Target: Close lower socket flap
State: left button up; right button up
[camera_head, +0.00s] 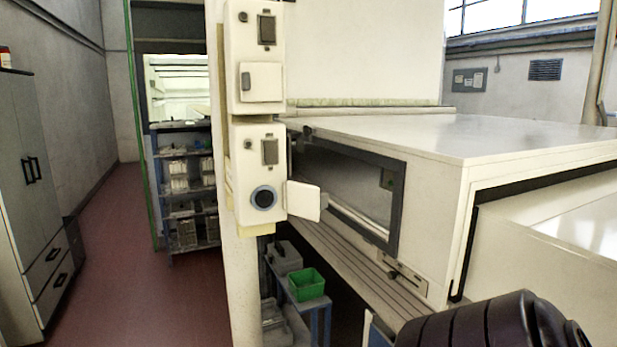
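The lower socket (264,198) is a round dark hole with a blue-grey ring on the lower cream box of the post. Its lower socket flap (304,201) is a pale plate that stands open, swung out to the right of the socket. On the upper box, a similar flap (262,82) lies flat against the face, so no hole shows there. Neither of my grippers is in view. A dark ribbed part of my arm shows at the bottom right, well away from the flap.
The post (249,290) stands in front of the cream tunnel housing (440,140) with its dark-framed window. A green bin (306,284) sits low on a blue stand right of the post. Shelves (187,180) stand behind left. The red floor (150,290) at left is clear.

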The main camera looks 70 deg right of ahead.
aim_at(305, 202)
jog(key=z, duration=1.55)
